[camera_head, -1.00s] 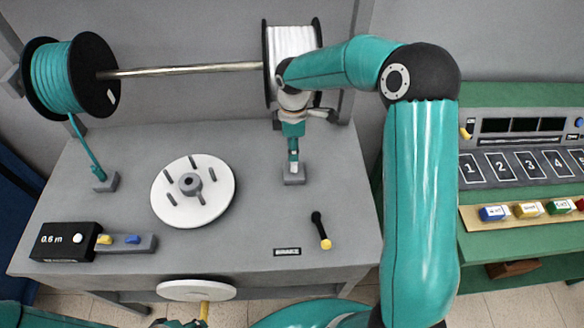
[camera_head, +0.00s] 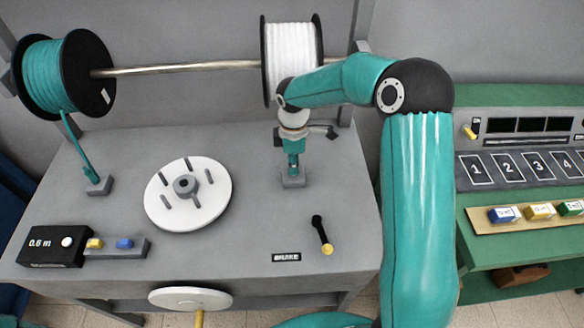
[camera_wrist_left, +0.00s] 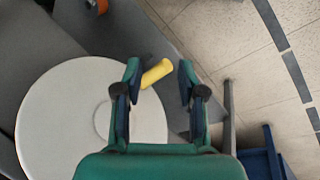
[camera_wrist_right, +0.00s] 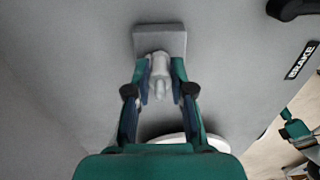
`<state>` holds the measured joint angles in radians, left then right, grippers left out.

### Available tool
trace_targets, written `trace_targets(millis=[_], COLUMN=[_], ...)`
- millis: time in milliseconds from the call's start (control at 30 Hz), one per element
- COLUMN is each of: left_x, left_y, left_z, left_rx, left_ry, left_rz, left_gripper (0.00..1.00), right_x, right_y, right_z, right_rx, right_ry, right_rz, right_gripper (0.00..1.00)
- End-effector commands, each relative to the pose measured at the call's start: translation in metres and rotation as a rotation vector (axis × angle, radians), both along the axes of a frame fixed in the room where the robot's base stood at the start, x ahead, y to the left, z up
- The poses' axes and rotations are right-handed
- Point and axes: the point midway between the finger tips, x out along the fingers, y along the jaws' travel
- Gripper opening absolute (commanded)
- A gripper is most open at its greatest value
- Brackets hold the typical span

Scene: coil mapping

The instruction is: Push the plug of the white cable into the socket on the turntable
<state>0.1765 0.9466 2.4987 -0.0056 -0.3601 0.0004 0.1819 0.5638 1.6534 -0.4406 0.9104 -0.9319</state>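The white cable's plug (camera_wrist_right: 160,76) stands at a grey block (camera_wrist_right: 160,42) below the white spool; its lower part is hard to make out. My right gripper (camera_wrist_right: 161,80) points down at it, with its fingertips against both sides of the plug. In the head view this gripper (camera_head: 293,165) is just above the block and mostly hides the plug. The turntable (camera_head: 215,205) is a white disc with a grey hub and several pegs; I cannot clearly tell the socket. My left gripper (camera_wrist_left: 159,75) is open, with a yellow handle (camera_wrist_left: 157,73) showing between its fingertips.
The white spool (camera_head: 291,60) and teal spool (camera_head: 45,75) hang on a rod. A teal cable runs to another block (camera_head: 98,186). A black meter box (camera_head: 50,246), the brake lever (camera_head: 322,235) and a white crank disc (camera_head: 180,297) are nearby. A green bench stands right.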

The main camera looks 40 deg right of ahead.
Motion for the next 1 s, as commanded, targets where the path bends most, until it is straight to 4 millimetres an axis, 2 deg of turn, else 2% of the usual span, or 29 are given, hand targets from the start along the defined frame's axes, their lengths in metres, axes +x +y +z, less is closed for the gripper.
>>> trace_targets(millis=[67,167,200,300,333,1000], left_x=[0.000,0.000,0.000,0.000,0.000,0.000], left_y=[0.000,0.000,0.000,0.000,0.000,0.000], left_z=[0.000,0.000,0.000,0.000,0.000,0.009], left_rx=[0.000,0.000,0.000,0.000,0.000,0.000], left_ry=[0.000,0.000,0.000,0.000,0.000,0.000], left_rz=[0.000,0.000,0.000,0.000,0.000,0.000], left_gripper=[0.40,0.40,0.40,0.40,0.40,0.40], right_x=[0.001,0.001,0.001,0.001,0.001,0.001], right_y=[-0.001,-0.001,-0.001,-0.001,-0.001,-0.002], right_z=[0.000,0.000,0.000,0.001,0.001,0.012], right_rx=[-0.002,-0.001,-0.001,-0.002,-0.002,-0.002], right_ry=[-0.003,-0.004,-0.004,-0.005,-0.005,-0.005], right_rz=[0.000,0.000,-0.001,-0.001,-0.001,-0.002], right_gripper=[0.00,0.00,0.18,0.01,0.00,0.00])
